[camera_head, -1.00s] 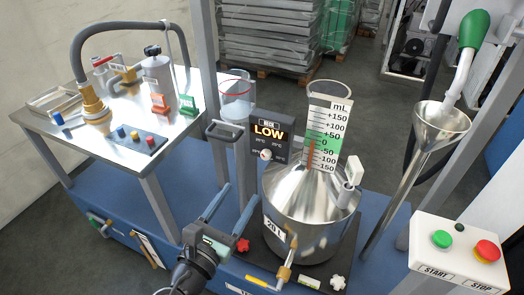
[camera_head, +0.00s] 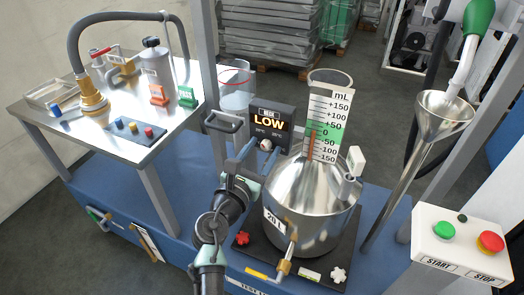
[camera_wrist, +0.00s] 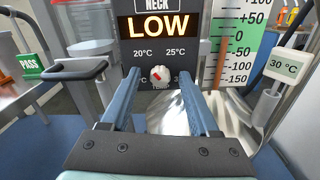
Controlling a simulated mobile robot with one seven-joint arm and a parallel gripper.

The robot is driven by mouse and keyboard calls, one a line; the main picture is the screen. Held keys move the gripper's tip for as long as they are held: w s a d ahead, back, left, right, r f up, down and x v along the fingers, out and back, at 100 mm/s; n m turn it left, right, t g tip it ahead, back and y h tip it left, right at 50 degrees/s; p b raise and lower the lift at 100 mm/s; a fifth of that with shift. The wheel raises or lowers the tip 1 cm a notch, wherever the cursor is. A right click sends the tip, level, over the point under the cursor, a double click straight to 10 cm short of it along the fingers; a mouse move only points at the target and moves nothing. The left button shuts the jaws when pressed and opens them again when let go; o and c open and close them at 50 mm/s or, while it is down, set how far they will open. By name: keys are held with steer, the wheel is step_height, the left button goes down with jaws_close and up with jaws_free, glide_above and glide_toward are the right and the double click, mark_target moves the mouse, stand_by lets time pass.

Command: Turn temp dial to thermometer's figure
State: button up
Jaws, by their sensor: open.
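The temp dial (camera_wrist: 160,77) is a small white knob low on the dark NECK panel (camera_head: 271,118). Its red mark slants to the upper left, toward the 20°C label; 25°C is at upper right, and the lower labels are partly hidden. The panel display reads LOW. The thermometer (camera_wrist: 284,64), a white box beside the steel vessel, reads 30 °C; it also shows in the head view (camera_head: 356,161). My gripper (camera_wrist: 158,88) is open and empty. Its two blue fingers point at the panel, one each side of the dial in the wrist view. I cannot tell whether they touch it.
The steel vessel (camera_head: 311,205) with its mL scale (camera_head: 328,125) stands close to the right of my gripper. A dark handle (camera_wrist: 82,70) is close on the left. A steel table (camera_head: 105,130) with fittings is further left, and a START/STOP box (camera_head: 460,249) at lower right.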

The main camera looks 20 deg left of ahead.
jaws_close()
